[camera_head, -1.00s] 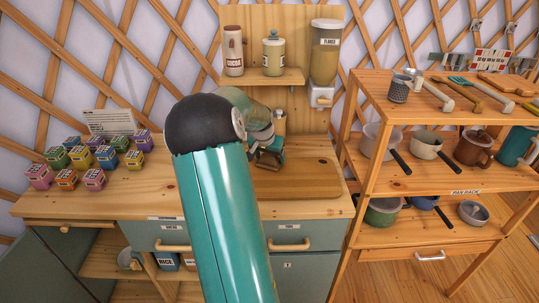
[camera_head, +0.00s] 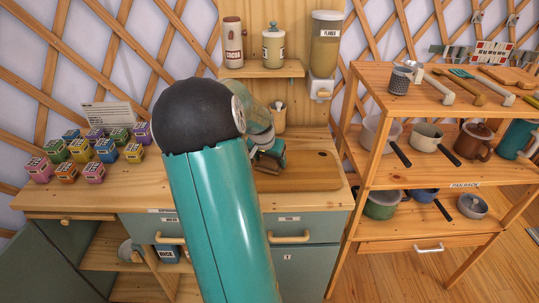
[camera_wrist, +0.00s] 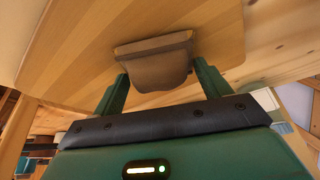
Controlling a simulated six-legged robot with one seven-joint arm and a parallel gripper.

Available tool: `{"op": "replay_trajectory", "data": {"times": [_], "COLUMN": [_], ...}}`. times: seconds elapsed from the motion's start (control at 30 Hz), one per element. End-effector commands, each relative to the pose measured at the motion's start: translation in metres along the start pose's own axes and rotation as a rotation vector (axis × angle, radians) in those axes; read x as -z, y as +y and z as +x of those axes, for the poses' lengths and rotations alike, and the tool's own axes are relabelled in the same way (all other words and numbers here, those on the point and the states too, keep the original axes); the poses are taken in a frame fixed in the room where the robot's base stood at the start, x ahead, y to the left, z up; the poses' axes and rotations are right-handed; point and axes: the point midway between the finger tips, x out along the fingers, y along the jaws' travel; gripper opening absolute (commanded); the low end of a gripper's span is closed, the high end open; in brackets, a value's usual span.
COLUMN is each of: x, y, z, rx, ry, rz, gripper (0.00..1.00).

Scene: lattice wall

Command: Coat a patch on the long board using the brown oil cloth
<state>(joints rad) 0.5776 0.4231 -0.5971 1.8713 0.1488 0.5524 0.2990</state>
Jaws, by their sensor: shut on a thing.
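The long board (camera_head: 310,172) lies flat on the counter, right of my arm. It also shows in the wrist view (camera_wrist: 85,45), where it fills much of the upper picture. My gripper (camera_head: 268,155) is over the board's left part, partly hidden behind my arm. In the wrist view my gripper (camera_wrist: 160,78) is shut on the brown oil cloth (camera_wrist: 155,66), a folded brown pad between the two green fingers. The cloth is at the board's face; I cannot tell whether it touches.
Several small coloured boxes (camera_head: 88,150) stand on the counter's left. A shelf (camera_head: 262,69) with canisters is above. An open pan rack (camera_head: 420,175) stands close on the right.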

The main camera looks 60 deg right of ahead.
Motion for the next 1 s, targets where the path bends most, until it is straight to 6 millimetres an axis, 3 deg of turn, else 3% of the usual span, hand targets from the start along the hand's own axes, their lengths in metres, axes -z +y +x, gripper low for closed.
{"op": "replay_trajectory", "data": {"times": [1.0], "x": [-0.050], "y": [0.022], "z": [-0.018], "rx": [-0.002], "ry": [-0.006], "rz": [-0.001], "gripper": [0.51]}}
